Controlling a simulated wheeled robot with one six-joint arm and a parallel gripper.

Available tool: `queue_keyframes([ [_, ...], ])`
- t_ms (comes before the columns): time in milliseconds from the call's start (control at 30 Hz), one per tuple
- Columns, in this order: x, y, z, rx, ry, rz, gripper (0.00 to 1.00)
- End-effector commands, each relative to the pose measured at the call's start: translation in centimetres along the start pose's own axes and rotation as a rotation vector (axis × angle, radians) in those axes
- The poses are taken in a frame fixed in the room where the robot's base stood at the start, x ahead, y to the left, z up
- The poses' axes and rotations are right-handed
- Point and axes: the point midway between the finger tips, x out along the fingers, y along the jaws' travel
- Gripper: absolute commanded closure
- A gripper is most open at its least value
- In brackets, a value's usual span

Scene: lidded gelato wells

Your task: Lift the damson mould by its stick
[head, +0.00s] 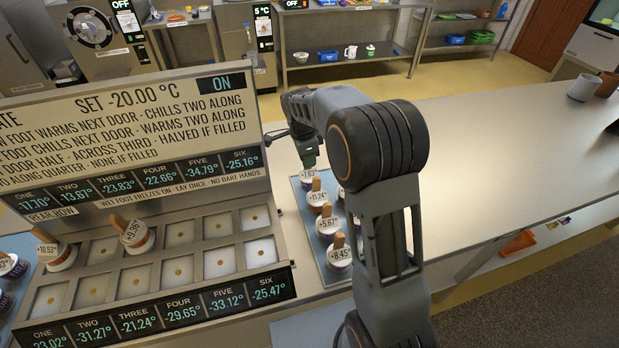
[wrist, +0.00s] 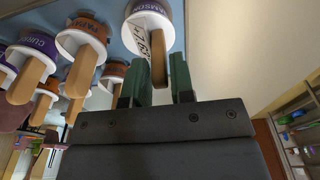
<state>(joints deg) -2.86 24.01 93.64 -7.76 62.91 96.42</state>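The damson mould (wrist: 154,24), a white round cup whose purple label reads DAMSON, is at the top of the wrist view with its wooden stick (wrist: 158,72) pointing toward the camera. My gripper (wrist: 163,78) has its two green fingers on either side of that stick, with little or no gap; whether they press on it is unclear. In the head view my gripper (head: 305,157) is over the far end of the tray, just above a mould tagged about 7.63 (head: 308,183). That mould's stick is hidden there by the fingers.
Several other stick moulds (head: 326,226) crowd the blue tray (head: 310,235) close by; a PAPAYA mould (wrist: 84,40) sits right beside the damson one. The gelato cabinet (head: 180,262) on the left has two moulds in its wells. The counter (head: 500,150) to the right is mostly clear.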

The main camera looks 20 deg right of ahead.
Motion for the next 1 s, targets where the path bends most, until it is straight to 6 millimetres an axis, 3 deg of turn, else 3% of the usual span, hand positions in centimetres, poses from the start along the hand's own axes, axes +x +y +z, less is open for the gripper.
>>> queue_keyframes([
  [233, 0.0, 0.0, 0.0, 0.0, 0.0, 0.0, 1.0],
  [767, -0.1, 0.0, 0.0, 0.0, 0.0, -0.001, 1.0],
  [1000, -1.9, -0.1, -0.2, 0.001, 0.0, -0.003, 1.0],
])
